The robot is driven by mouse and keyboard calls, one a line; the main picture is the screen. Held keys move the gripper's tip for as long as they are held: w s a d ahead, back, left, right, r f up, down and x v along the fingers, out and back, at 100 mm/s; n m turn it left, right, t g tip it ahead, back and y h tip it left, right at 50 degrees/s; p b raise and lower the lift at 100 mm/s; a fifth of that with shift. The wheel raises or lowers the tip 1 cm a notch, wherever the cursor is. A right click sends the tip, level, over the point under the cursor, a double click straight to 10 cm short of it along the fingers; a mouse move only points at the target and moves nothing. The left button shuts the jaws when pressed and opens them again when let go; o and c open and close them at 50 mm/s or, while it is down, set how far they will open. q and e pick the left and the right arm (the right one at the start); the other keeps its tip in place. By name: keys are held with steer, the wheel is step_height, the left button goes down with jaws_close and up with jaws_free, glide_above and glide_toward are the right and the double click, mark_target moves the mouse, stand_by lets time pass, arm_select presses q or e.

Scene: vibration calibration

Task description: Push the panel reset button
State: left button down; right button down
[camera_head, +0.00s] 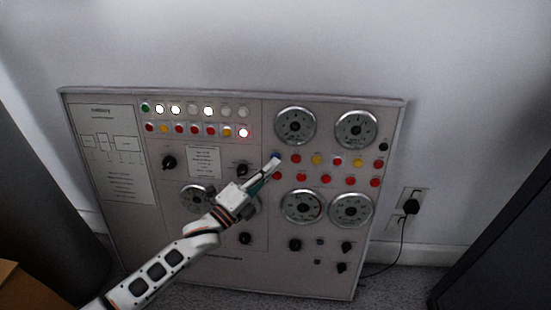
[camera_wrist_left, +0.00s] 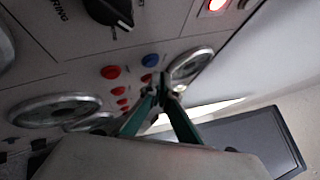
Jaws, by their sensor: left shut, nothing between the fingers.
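The grey control panel (camera_head: 225,240) leans against the wall and carries dials, lamps, knobs and buttons. No readable label marks which one is the reset button. A blue button (camera_head: 277,155) sits at the left end of the upper button row, and it shows in the left wrist view (camera_wrist_left: 150,60) beside a red button (camera_wrist_left: 111,72). My left gripper (camera_head: 271,164) is shut and empty, its tips by the blue button. In the left wrist view the teal fingers (camera_wrist_left: 161,90) meet just below the blue button; I cannot tell whether they touch the panel. My right gripper is not in view.
Gauges (camera_head: 295,126) surround the button rows. Black rotary knobs (camera_head: 169,162) stick out at the left and below. A plug with a cable (camera_head: 411,207) is in the wall socket at the right. A dark object (camera_head: 500,250) stands at the far right.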

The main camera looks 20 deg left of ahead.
arm_select(q)
steer(key=shift+w, duration=0.1)
stand_by(0.3)
steer(key=shift+w+a+f, duration=0.1)
steer(key=shift+w, duration=0.2)
steer(key=shift+w+a, duration=0.15)
steer(key=shift+w, duration=0.2)
stand_by(0.7)
stand_by(0.3)
steer(key=shift+s+d, duration=0.25)
steer(key=shift+s, duration=0.5)
